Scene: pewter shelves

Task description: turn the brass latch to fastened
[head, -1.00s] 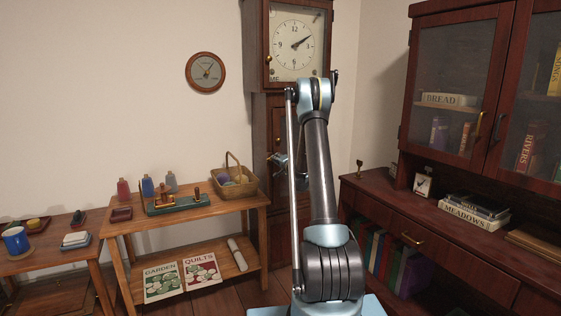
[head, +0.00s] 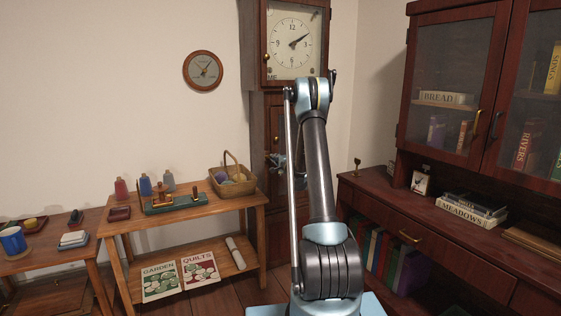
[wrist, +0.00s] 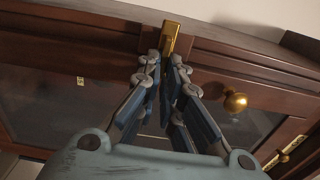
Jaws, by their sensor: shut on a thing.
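The brass latch (wrist: 170,38) shows at the top of the wrist view, on the dark red-brown wood frame of a door. Its bar runs nearly up and down in that picture, tilted slightly. My gripper (wrist: 168,58) reaches up to it with its two fingers close on either side, closed on the latch's lower end. The fingertips partly hide that end. In the head view my gripper (head: 277,160) is small, in front of the tall clock's case (head: 264,120) and partly behind my arm. The latch cannot be made out there.
A round brass knob (wrist: 235,102) is right of my fingers, with a brass fitting (wrist: 285,155) farther right. In the head view a wooden table (head: 112,226) with a basket (head: 216,187) stands left of the clock, and a dark cabinet (head: 400,220) stands right.

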